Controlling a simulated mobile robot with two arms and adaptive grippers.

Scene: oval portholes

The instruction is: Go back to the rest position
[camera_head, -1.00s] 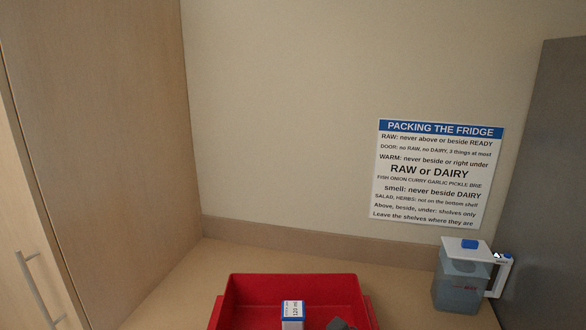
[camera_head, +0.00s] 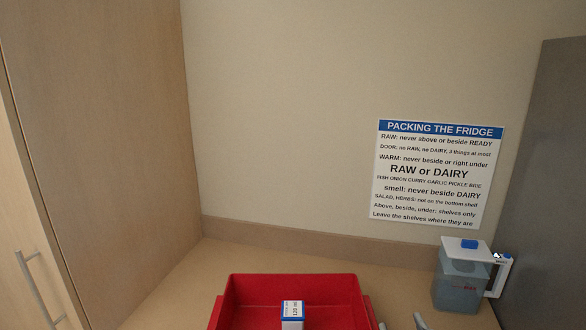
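What looks like my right gripper (camera_head: 401,322) shows only at the bottom edge in the head view. Two grey tips stand apart just right of a red crate, with nothing seen between them. The rest of that gripper is cut off by the frame. My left gripper is not in view.
The red crate (camera_head: 292,282) stands on the wooden counter (camera_head: 190,285) and holds a small white and blue carton (camera_head: 292,311). A jug with a white lid (camera_head: 461,273) stands at right by a grey panel (camera_head: 545,180). A tall wooden cabinet (camera_head: 105,130) is at left. A sign (camera_head: 438,172) hangs on the wall.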

